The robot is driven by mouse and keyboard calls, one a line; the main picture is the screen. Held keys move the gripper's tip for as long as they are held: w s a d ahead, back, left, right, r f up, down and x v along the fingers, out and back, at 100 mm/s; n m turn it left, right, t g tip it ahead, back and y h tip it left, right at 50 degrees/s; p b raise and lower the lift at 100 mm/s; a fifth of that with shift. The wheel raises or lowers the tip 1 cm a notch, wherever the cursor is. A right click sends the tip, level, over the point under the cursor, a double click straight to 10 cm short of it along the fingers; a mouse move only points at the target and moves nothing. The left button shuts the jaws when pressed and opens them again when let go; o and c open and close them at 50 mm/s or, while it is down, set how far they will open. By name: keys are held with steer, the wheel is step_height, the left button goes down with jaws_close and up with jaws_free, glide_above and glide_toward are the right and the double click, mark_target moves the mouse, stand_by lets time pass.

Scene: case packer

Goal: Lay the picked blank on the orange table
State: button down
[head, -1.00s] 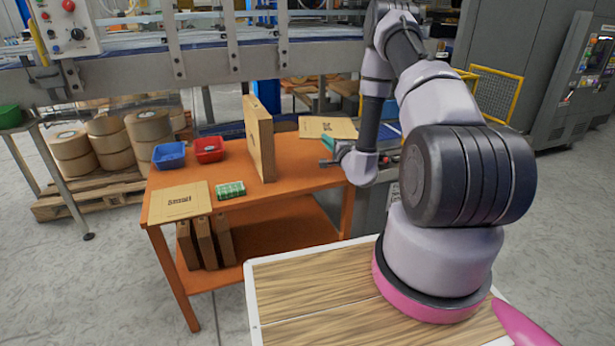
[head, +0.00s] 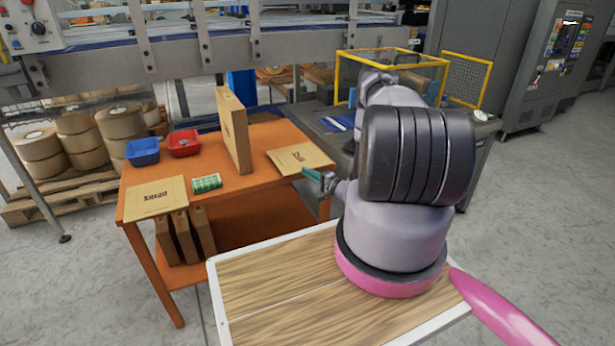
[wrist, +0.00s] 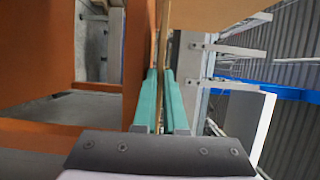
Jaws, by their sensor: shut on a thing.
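The picked blank (head: 298,160) is a flat brown cardboard sheet with dark print, level over the right end of the orange table (head: 258,183). My gripper (head: 318,178) has teal fingers and is shut on the blank's near right edge. In the wrist view the blank (wrist: 158,50) is a thin edge-on sheet between the fingers (wrist: 159,98), close beside and parallel to the orange tabletop (wrist: 136,50). Whether the blank touches the tabletop cannot be told. Another flat printed blank (head: 157,199) lies on the table's left end.
A tall brown carton (head: 234,130) stands upright on the table, left of the held blank. A blue bin (head: 142,152), a red bin (head: 184,143) and a green-and-white item (head: 206,183) are farther left. Several brown pieces (head: 185,234) stand on the lower shelf.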

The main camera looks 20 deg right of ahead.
steer(key=shift+f, duration=0.7)
steer(key=shift+f, duration=0.15)
steer(key=c, duration=1)
jaws_free()
